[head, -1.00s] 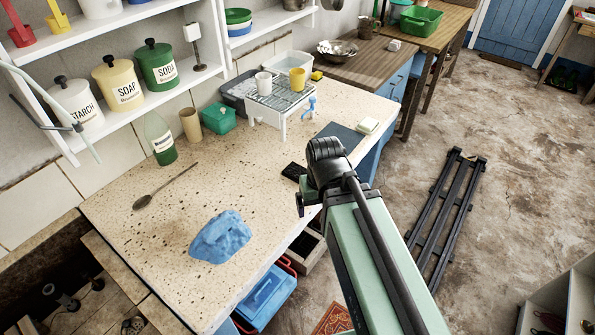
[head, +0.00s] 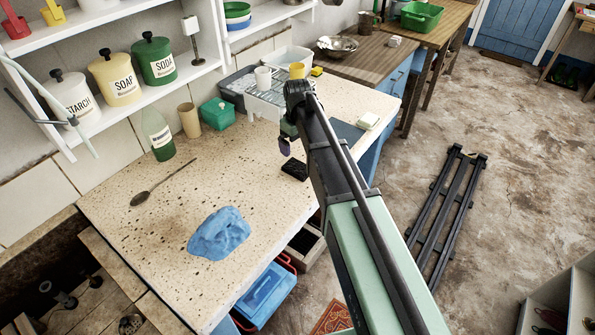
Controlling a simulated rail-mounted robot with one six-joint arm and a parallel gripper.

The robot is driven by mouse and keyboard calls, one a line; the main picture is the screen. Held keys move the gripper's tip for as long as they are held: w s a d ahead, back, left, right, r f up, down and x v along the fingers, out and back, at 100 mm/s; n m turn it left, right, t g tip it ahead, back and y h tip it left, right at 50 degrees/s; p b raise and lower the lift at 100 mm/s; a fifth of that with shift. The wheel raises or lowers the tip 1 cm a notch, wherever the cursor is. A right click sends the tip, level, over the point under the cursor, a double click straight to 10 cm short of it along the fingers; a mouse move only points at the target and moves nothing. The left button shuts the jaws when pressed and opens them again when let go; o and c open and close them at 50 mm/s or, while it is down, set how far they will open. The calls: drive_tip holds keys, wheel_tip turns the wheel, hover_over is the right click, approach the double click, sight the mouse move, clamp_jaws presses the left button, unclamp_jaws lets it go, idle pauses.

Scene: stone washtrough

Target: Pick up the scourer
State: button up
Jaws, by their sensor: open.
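A small black pad (head: 295,169), which looks like the scourer, lies flat on the speckled counter (head: 255,180) near its front edge. My gripper (head: 286,145) is above the counter, just up and left of the pad in the head view. It is open and seen mostly from behind, with its fingers partly hidden by my arm. No thing shows between the fingers. The gap in height between gripper and pad cannot be told.
A draining rack (head: 266,98) with cups stands behind my gripper. A green box (head: 218,114), a beige tumbler (head: 189,121) and a green bottle (head: 158,135) stand along the wall. A blue cloth (head: 219,233) and a spoon (head: 143,197) lie left. A pale block (head: 368,121) lies right.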

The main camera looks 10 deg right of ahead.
sight(297, 167)
drive_tip(key=f+n+b, duration=0.1)
drive_tip(key=f+b, duration=0.4)
drive_tip(key=f+n+b, duration=0.1)
drive_tip(key=f+b, duration=0.5)
drive_tip(key=shift+w, duration=0.2)
drive_tip(key=shift+r, duration=0.25)
drive_tip(key=c, duration=1.1)
drive_tip(key=shift+r, duration=0.1)
wheel_tip(297, 167, up, 20)
drive_tip(key=p, duration=2)
